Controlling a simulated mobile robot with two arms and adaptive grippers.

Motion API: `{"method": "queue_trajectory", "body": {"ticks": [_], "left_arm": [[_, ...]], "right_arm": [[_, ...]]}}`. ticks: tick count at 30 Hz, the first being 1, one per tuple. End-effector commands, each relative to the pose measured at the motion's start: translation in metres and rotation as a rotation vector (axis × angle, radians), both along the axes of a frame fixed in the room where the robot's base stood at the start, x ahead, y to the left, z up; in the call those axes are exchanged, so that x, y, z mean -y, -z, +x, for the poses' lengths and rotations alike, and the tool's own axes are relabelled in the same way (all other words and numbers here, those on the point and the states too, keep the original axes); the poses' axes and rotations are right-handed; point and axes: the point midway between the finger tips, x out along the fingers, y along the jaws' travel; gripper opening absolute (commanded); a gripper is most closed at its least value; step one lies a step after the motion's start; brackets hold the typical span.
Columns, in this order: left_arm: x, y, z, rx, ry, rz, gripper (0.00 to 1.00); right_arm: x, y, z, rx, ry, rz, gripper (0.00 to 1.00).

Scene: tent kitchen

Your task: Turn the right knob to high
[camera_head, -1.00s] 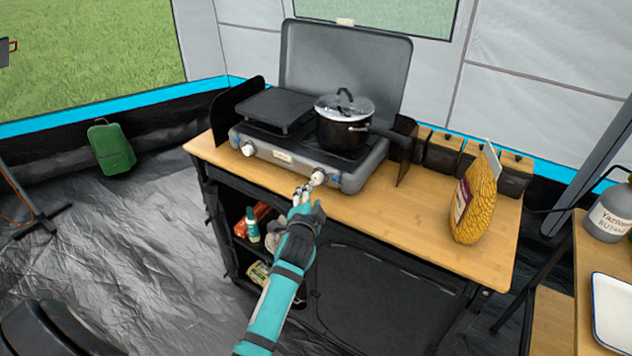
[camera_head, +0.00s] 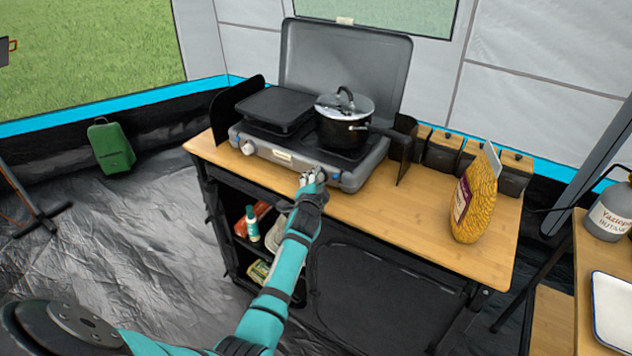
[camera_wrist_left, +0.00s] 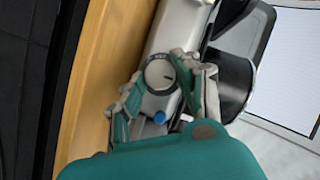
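The two-burner camping stove (camera_head: 270,155) stands on the wooden counter with its lid raised. Its right knob is covered by my left gripper (camera_head: 313,176) in the head view. In the left wrist view the knob (camera_wrist_left: 159,75) is a round grey-white dial with a blue mark beside its base. The fingers of my left gripper (camera_wrist_left: 160,82) stand on both sides of the knob, spread apart; I cannot tell whether they touch it. The left knob (camera_head: 248,147) is white and free. My right gripper is out of view.
A lidded black pot (camera_head: 342,130) sits on the right burner, its handle pointing right. A dark griddle plate (camera_head: 272,110) covers the left burner. A yellow bag (camera_head: 473,205) stands on the counter (camera_head: 420,215) at right. Shelves with goods are below the counter.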

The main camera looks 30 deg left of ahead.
Motion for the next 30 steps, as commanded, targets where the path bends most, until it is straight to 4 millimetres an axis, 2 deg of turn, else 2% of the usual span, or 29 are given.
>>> {"method": "queue_trajectory", "body": {"ticks": [1, 6, 11, 17, 30], "left_arm": [[0.0, 0.0, 0.0, 0.0, 0.0, 0.0, 0.19], [0.0, 0.0, 0.0, 0.0, 0.0, 0.0, 0.0], [0.0, -0.001, 0.0, -0.001, 0.0, -0.01, 0.0], [-0.001, -0.005, 0.0, -0.004, 0.001, -0.072, 0.0], [-0.004, -0.01, -0.001, -0.018, -0.001, -0.427, 0.0]], "right_arm": [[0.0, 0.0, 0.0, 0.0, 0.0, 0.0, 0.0], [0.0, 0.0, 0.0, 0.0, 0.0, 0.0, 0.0], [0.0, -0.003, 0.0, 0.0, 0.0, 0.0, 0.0], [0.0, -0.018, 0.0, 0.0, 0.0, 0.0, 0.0], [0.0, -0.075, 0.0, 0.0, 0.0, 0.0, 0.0]]}}
